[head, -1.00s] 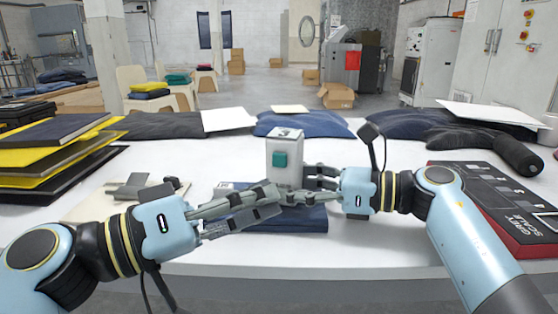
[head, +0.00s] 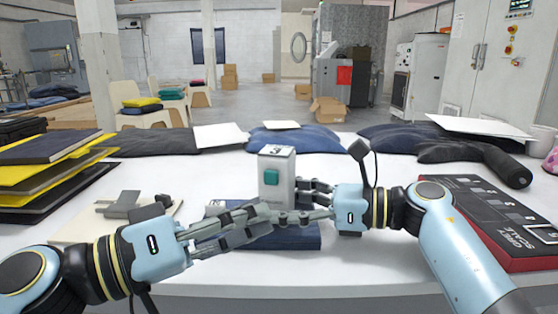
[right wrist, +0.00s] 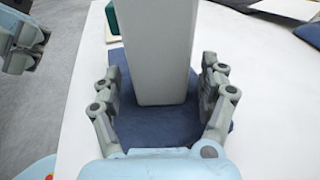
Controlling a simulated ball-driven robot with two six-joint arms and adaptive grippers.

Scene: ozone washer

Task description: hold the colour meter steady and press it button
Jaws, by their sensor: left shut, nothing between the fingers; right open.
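The colour meter (head: 277,168), a light grey upright block with a teal button (head: 271,178) on its front, stands on a folded dark blue cloth (head: 285,240). My right gripper (head: 303,193) is open at the meter's right side. In the right wrist view the meter (right wrist: 158,60) stands between the spread fingers of my right gripper (right wrist: 165,95), with a gap on each side. My left gripper (head: 320,215) is shut and empty, its fingers in front of the meter's lower part, below the button. In the head view it overlaps the right gripper; I cannot tell whether they touch.
A grey scale board (head: 490,215) lies at the right. Yellow and dark panels (head: 60,165) are stacked at the left. A grey tool (head: 122,204) lies on a pale board (head: 85,227). Dark garments (head: 310,139) line the table's back edge. White table (head: 375,270) is bare in front.

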